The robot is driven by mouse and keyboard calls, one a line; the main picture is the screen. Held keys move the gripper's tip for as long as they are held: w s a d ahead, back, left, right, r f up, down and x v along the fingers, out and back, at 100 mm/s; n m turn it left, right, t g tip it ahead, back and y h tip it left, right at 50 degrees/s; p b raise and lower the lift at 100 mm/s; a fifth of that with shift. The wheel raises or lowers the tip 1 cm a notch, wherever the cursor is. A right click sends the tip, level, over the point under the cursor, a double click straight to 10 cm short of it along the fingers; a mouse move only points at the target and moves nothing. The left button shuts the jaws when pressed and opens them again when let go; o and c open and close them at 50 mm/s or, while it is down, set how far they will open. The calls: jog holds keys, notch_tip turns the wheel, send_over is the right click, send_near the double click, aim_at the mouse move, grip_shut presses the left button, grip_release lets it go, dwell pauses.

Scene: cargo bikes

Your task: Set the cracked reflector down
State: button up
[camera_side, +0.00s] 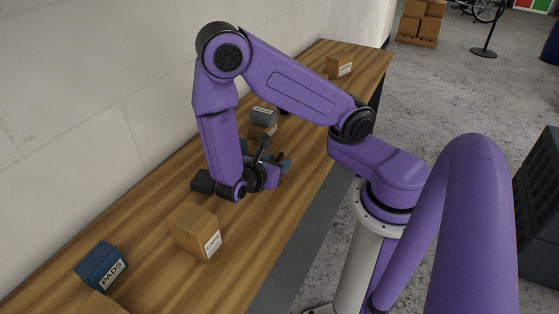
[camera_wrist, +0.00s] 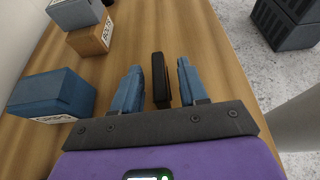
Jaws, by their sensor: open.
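In the wrist view a slim black block (camera_wrist: 160,78) is between the two blue fingers of my open gripper (camera_wrist: 158,68), with a gap showing on each side. It appears to be the reflector, but no crack or reflective face shows. I cannot tell whether its underside rests on the wooden bench (camera_wrist: 135,30). In the side view my gripper (camera_side: 282,163) is low over the bench, and my arm hides much of the area around it. The block cannot be made out there.
A blue box (camera_wrist: 50,95) lies left of the fingers in the wrist view. Beyond it, a grey-blue box (camera_wrist: 75,12) sits by a brown labelled box (camera_wrist: 92,38). The CAPS box (camera_side: 193,230) and PADS box (camera_side: 101,265) stand on the near bench; a cardboard box (camera_side: 339,67) stands far off.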

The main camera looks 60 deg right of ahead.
jog(key=v, duration=0.9)
jog(key=shift+a+r, duration=0.2)
jog(key=shift+a, duration=0.05)
jog(key=shift+s+r+y, duration=0.25)
jog(key=shift+y, duration=0.15)
jog(key=s+r+m+y, duration=0.5)
jog(key=s+r+y, duration=0.3)
jog(key=s+y, duration=0.4)
jog(key=shift+r+y, duration=0.25)
jog(key=shift+y, duration=0.35)
